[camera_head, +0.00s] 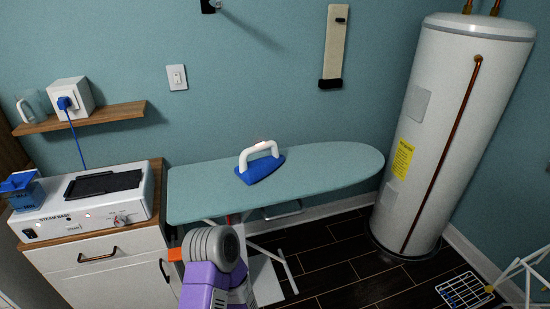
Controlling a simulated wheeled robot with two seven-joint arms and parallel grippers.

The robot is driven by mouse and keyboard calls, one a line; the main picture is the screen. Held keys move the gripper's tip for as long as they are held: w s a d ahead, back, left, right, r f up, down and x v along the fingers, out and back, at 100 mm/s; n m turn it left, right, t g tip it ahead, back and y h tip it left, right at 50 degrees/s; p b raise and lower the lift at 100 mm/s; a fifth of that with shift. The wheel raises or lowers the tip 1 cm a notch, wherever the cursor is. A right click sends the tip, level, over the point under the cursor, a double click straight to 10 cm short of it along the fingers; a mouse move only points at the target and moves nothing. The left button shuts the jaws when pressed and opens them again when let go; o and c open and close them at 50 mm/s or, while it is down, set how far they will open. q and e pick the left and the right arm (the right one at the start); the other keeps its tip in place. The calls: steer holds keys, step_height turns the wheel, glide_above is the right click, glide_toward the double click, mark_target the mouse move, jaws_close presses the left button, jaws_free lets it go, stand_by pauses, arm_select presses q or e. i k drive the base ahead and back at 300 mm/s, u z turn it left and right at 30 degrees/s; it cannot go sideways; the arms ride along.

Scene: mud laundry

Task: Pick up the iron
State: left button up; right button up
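The iron (262,168) has a blue body and a white handle. It rests on the teal ironing board (330,165), a little left of the board's middle, with its handle up. Nothing touches it. A purple and grey part of one of my arms shows at the bottom centre, in front of the board's near edge and apart from the iron. I make out no gripper fingers in this view.
A white cabinet (100,258) with a steam base (65,218) on top stands left of the board. A tall white water heater (440,130) stands at the right. A shelf (85,119) is on the wall. A white wire rack (465,291) lies at the lower right.

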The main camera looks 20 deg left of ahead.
mark_target(256, 171)
steer(key=u, duration=0.5)
steer(key=i, duration=0.8)
steer(key=u, duration=0.9)
